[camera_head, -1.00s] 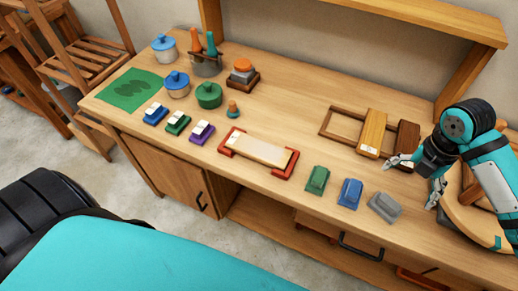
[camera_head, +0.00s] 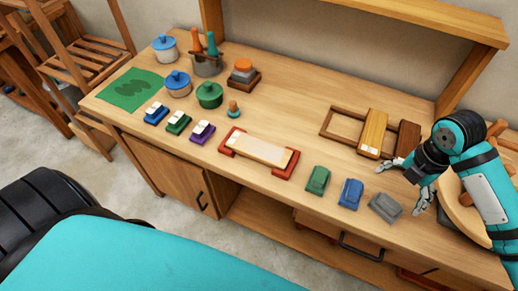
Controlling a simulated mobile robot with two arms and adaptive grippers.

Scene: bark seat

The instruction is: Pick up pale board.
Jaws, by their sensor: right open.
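The pale board (camera_head: 259,150) lies flat on the wooden bench, resting across a red holder (camera_head: 280,171) with brackets at both its ends. My right gripper (camera_head: 402,182) is at the right end of the bench, well to the right of the pale board. It is open, with its fingers apart and nothing between them. It hangs over the bench near the grey block (camera_head: 386,207). My left gripper is not in view.
A green block (camera_head: 317,180) and a blue block (camera_head: 351,193) lie between the board and my right gripper. Behind stand dark frames with a yellow-brown board (camera_head: 373,132). Lidded pots (camera_head: 209,94) and small coloured blocks (camera_head: 203,132) are to the left. A shelf overhangs the back.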

